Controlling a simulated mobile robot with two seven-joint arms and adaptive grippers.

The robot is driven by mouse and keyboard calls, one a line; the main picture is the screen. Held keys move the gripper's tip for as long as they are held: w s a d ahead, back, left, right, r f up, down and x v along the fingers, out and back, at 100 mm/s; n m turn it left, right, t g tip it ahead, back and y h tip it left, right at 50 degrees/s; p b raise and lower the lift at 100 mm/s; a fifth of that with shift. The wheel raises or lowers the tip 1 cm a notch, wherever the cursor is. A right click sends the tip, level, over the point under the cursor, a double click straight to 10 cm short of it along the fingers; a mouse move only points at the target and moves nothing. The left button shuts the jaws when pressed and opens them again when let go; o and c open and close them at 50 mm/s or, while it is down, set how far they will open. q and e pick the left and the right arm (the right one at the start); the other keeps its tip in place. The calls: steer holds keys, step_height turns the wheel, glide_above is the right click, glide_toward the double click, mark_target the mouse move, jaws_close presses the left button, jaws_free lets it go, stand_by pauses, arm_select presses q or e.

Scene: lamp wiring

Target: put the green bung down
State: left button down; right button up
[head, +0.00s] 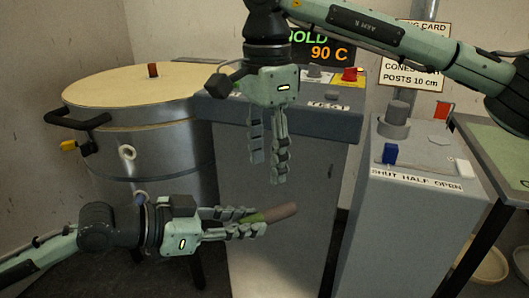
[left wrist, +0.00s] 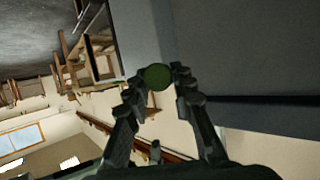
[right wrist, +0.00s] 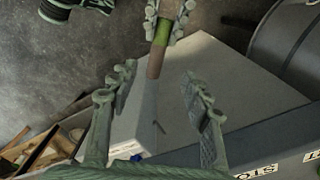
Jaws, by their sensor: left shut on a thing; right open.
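The green bung (head: 281,212) is a short rod, green near my fingers and brown at its far end. My left gripper (head: 254,220) is shut on its green part and holds it level in the air in front of the grey cabinet. The left wrist view shows the bung's round green end (left wrist: 157,77) between the fingertips. My right gripper (head: 268,168) is open, empty and points down above the bung. In the right wrist view the bung (right wrist: 160,45) lies beyond my open right fingers (right wrist: 160,85), apart from them.
A large metal drum (head: 150,140) with a pale lid stands at the left. The grey cabinet (head: 275,215) bears a control panel with a 90 C display. A lower grey box (head: 410,180) with a blue block (head: 390,153) stands right. A green-topped table (head: 500,155) is far right.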

mark_target(266, 211)
step_height(266, 211, down, 11)
steer(key=shift+f, duration=0.15)
steer(key=shift+c, duration=0.4)
steer(key=c, duration=0.9)
arm_select(q)
steer(key=c, duration=1.2)
jaws_free()
arm_select(e)
jaws_close()
